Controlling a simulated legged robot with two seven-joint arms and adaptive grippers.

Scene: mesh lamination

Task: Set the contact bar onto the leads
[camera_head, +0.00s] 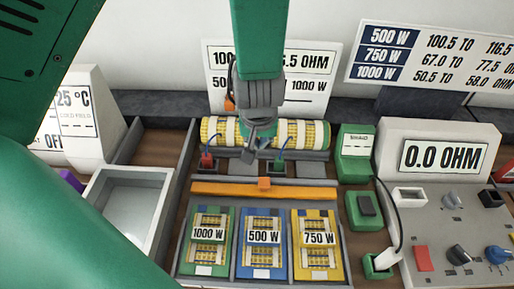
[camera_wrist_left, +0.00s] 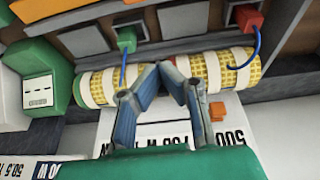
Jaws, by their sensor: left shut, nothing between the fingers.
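My left gripper (camera_head: 253,148) comes down from the top of the head view, shut and empty. It is over the middle of a yellow mesh roll with white bands (camera_head: 306,134). Its fingertips also show in the left wrist view (camera_wrist_left: 166,70), in front of the roll (camera_wrist_left: 98,87). The red lead block (camera_head: 207,160) and green lead block (camera_head: 280,165), each with a blue wire, stand in front of the roll. An orange bar with a small knob (camera_head: 225,189), seemingly the contact bar, lies nearer, apart from my gripper. My right gripper is not in view.
Green, blue and yellow wattage packs (camera_head: 262,270) lie in front of the bar. An empty grey tray (camera_head: 165,178) stands left. A meter console reading 0.0 OHM (camera_head: 445,155) and green switch boxes (camera_head: 357,150) stand right. Signs (camera_head: 325,58) stand behind the roll.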

